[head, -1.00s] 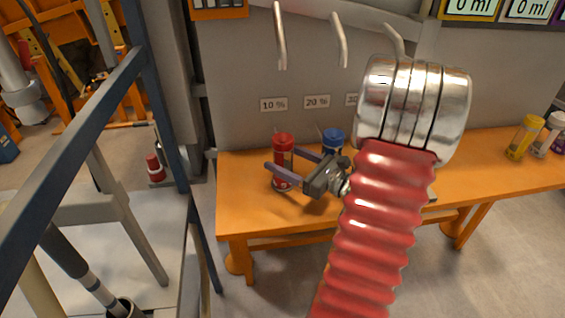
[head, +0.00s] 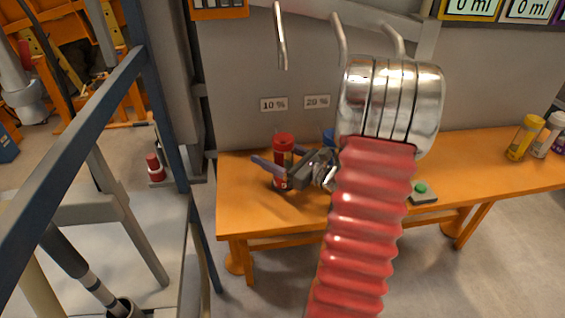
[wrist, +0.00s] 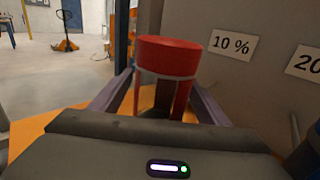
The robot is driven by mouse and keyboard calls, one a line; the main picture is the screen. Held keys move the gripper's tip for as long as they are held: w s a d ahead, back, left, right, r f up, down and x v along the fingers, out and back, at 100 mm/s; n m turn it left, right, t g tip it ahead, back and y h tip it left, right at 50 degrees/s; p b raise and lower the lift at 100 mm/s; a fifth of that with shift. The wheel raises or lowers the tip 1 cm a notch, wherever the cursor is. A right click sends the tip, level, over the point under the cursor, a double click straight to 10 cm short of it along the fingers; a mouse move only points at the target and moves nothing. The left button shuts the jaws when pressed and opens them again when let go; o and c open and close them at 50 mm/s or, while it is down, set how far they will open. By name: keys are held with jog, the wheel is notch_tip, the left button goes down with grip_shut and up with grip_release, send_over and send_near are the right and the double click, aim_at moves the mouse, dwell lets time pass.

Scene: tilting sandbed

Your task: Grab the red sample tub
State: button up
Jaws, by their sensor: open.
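The red sample tub (head: 283,147) stands upright on the orange bench below the 10 % label. It has a red lid and a dark, partly clear body. In the wrist view the tub (wrist: 167,58) is straight ahead, between the two purple fingers. My gripper (head: 273,160) is open, with a finger on either side of the tub. I cannot tell whether either finger touches it. The lower part of the tub is hidden by my gripper body in the wrist view.
A blue tub (head: 328,136) is mostly hidden behind my arm. A green button box (head: 422,191) sits on the orange bench (head: 470,165) to the right. Yellow (head: 525,138) and white tubs stand at its far right. The wall with labels is close behind the red tub.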

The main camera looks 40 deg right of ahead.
jog(key=c, duration=1.4)
jog(key=shift+o, duration=0.2)
jog(key=shift+r, duration=0.1)
